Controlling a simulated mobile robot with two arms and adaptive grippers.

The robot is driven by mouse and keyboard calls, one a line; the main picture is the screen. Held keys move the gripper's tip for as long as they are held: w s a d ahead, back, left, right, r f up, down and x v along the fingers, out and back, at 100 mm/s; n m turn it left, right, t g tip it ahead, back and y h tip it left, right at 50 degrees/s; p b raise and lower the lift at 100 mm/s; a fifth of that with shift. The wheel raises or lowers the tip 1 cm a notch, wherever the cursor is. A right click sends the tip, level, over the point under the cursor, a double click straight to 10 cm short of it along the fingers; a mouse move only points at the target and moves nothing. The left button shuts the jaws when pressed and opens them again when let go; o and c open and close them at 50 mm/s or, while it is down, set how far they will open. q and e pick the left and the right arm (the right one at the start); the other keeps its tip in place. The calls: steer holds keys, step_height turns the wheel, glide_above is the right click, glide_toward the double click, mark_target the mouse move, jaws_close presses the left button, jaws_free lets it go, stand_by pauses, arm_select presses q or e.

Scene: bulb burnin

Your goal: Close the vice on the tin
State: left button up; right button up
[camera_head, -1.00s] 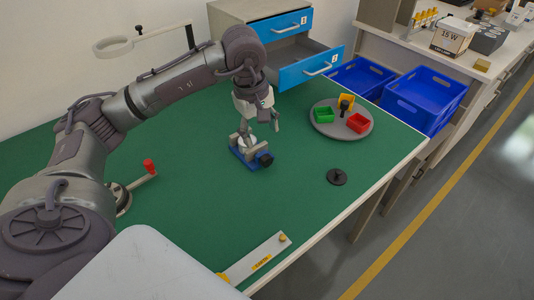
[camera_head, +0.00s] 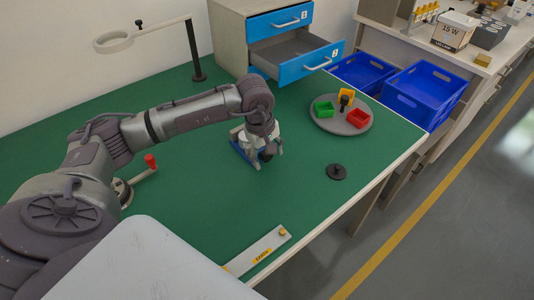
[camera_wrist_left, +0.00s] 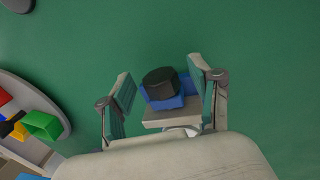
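The vice (camera_head: 238,148), with a blue base and grey jaws, stands on the green bench top, partly behind my left gripper (camera_head: 271,153). In the left wrist view its dark round knob (camera_wrist_left: 160,83) and blue end block (camera_wrist_left: 172,101) lie between the two fingers of my left gripper (camera_wrist_left: 160,90). The fingers are open with gaps on both sides of the knob. A pale round edge, probably the tin (camera_wrist_left: 188,130), shows below the grey jaw; the rest of it is hidden. My right gripper is not in view.
A round grey tray (camera_head: 329,124) with small coloured bins stands right of the vice. A black disc (camera_head: 337,172) lies nearer the bench edge. A drawer unit (camera_head: 231,42) with an open drawer and a magnifier lamp (camera_head: 114,42) stand behind.

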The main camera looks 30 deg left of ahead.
arm_select(q)
steer(key=c, duration=1.1)
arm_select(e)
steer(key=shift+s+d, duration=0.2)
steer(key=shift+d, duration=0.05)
arm_select(q)
steer(key=shift+w+r+g, duration=0.1)
steer(key=shift+g, duration=0.2)
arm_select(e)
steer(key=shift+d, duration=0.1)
arm_select(q)
steer(key=shift+d, duration=0.1)
steer(key=shift+w+g+y, duration=0.2)
steer(key=shift+g+y, duration=0.3)
steer(key=shift+g, duration=0.7)
steer(key=shift+g+y+b, duration=0.6)
steer(key=shift+g+b, duration=0.05)
steer(key=shift+g, duration=1.05)
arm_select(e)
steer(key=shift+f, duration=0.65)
arm_select(q)
steer(key=o, duration=1.2)
